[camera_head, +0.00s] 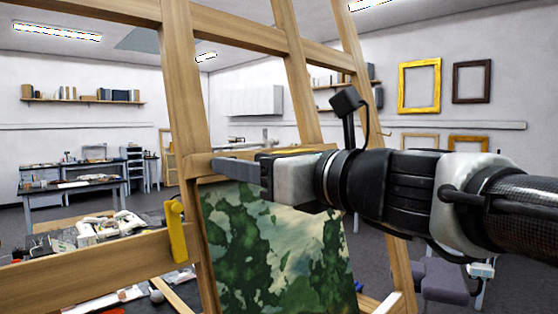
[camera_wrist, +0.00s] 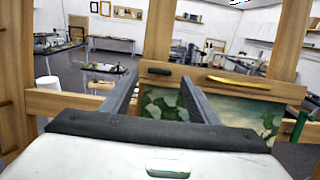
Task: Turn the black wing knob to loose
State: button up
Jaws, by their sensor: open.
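A small dark knob-like piece (camera_wrist: 160,71), which looks like the black wing knob, sits on the wooden crossbar of the easel in the wrist view. Its wings are too small to make out clearly. My gripper (camera_wrist: 159,78) is open and empty, with its two grey fingers either side of the knob in the picture. I cannot tell how far the fingertips are from it. In the head view my gripper (camera_head: 214,164) reaches left across the easel at the top of the painting, and the knob is not visible there.
The wooden easel (camera_head: 183,95) stands close, with a green landscape painting (camera_head: 260,245) below the crossbar. A gold piece (camera_wrist: 237,81) lies on the crossbar right of the knob. A yellow bracket (camera_head: 177,230) is on the lower rail. A cluttered table (camera_head: 100,232) is left.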

jog(key=shift+x, duration=2.1)
jog(key=c, duration=1.1)
jog(key=shift+o, duration=0.3)
jog(key=shift+f, duration=0.1)
